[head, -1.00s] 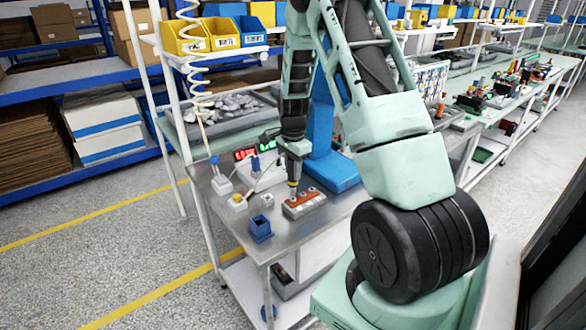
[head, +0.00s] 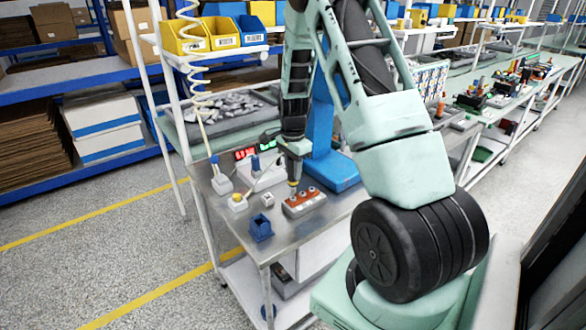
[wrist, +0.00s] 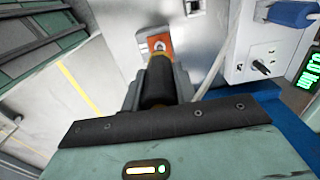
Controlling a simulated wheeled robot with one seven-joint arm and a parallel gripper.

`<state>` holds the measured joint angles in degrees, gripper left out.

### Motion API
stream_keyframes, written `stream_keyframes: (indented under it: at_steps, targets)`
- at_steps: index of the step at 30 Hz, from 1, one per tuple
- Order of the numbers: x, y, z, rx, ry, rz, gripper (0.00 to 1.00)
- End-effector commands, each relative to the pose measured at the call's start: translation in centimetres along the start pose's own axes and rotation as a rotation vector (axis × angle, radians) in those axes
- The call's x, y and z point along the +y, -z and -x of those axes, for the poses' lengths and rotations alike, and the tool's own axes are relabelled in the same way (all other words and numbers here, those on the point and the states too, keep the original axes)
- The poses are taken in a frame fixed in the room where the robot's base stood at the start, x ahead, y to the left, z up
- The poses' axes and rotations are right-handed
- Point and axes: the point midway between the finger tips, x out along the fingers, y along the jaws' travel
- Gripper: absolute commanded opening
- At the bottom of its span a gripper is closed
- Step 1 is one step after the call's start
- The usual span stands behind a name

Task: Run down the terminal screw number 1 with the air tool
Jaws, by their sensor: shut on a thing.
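My gripper (head: 294,170) is shut on the air tool (wrist: 158,82), a dark cylinder that points away from the wrist between grey fingers (wrist: 183,82). In the head view the tool's yellowish lower end (head: 293,183) hangs at the back left of the terminal block (head: 304,205). The block is grey with an orange top and a row of round screws. In the wrist view its orange top (wrist: 143,53) and one screw (wrist: 158,46) show just past the tool. The tool body hides its tip, so I cannot tell whether it touches a screw.
A blue open holder (head: 261,229) stands at the front left of the metal table (head: 285,238). A blue stand (head: 333,172) is close right of my gripper. A pale hose passes beside the tool.

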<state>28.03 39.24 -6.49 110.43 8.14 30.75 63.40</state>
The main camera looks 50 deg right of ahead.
Motion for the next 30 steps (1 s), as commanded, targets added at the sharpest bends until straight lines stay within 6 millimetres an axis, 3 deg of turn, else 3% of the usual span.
stream_keyframes:
  at_steps: [30]
  targets:
    - [-0.03,0.01,-0.38,0.0,0.001,0.001,0.06]
